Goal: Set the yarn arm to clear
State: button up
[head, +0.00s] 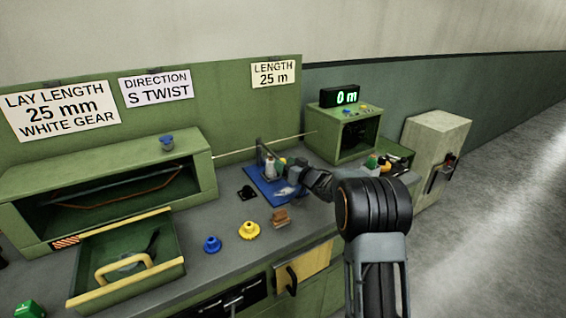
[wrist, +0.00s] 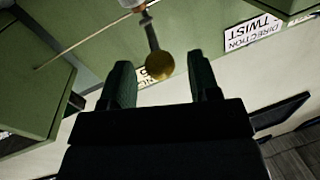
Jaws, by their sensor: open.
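A grey lever with a round brass-yellow knob (wrist: 159,66), which looks like the yarn arm, shows in the wrist view. Its knob appears between and just beyond the two dark green fingers of my gripper (wrist: 162,82). The fingers are apart, with nothing held; I cannot tell whether either touches the knob. In the head view my gripper (head: 291,174) is over the blue plate (head: 262,186) on the bench, beside an upright post and small white parts. The lever is not clear there, and no setting mark can be read.
An open drawer (head: 85,299) with a yellow handle sticks out at front left. A blue knob-like gear (head: 212,244), a yellow one (head: 249,230) and a brown block (head: 281,217) stand on the bench. A green box (head: 334,143) bears a display reading 0 m. A thin rod runs behind the plate.

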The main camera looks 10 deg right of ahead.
jog(key=shift+x, duration=1.05)
jog(key=shift+d, duration=0.1)
grip_shut()
